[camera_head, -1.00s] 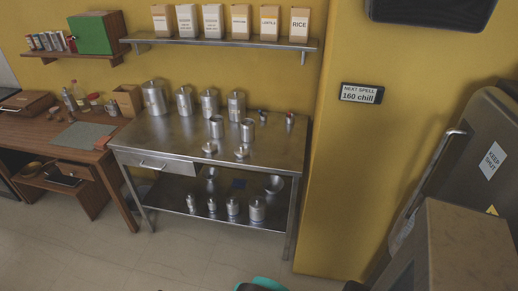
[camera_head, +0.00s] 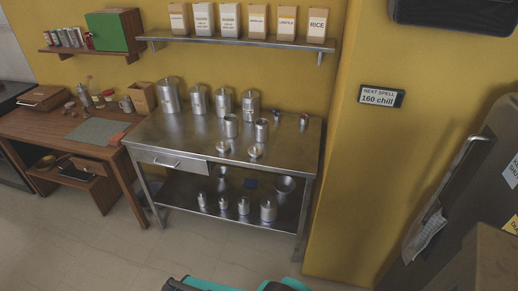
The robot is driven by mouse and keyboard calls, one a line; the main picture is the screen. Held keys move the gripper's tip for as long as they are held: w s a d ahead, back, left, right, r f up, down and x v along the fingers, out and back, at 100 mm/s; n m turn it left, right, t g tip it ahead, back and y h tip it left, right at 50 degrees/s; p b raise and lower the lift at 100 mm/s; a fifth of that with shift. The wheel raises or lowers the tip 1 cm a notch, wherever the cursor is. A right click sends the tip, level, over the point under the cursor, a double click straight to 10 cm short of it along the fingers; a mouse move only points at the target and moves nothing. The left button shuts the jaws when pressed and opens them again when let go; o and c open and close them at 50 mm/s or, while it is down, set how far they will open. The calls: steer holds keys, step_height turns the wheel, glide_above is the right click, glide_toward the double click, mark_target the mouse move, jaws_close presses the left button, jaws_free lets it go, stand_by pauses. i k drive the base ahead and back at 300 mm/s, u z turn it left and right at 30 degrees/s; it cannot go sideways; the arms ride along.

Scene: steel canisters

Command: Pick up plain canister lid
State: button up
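Two small steel lids with knobs lie on the steel table (camera_head: 285,150) near its front edge. The left lid (camera_head: 222,148) and the right lid (camera_head: 255,151) look alike at this size; I cannot tell which is the plain one. Two lidless-looking canisters stand just behind them, a left one (camera_head: 230,126) and a right one (camera_head: 261,130). Several taller canisters (camera_head: 170,97) stand in a row at the back. Dark and teal parts of my own body show at the bottom edge, well short of the table. I cannot make out my gripper there.
Several small canisters (camera_head: 268,210) and a bowl (camera_head: 285,185) are on the table's lower shelf. A wall shelf (camera_head: 230,38) with boxes hangs above. A wooden desk (camera_head: 60,132) adjoins at left. A grey machine (camera_head: 475,200) stands at right. The floor (camera_head: 120,250) in front is clear.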

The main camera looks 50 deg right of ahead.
mark_target(255, 151)
steer(key=u, duration=0.05)
steer(key=i, duration=1)
steer(key=z, duration=0.05)
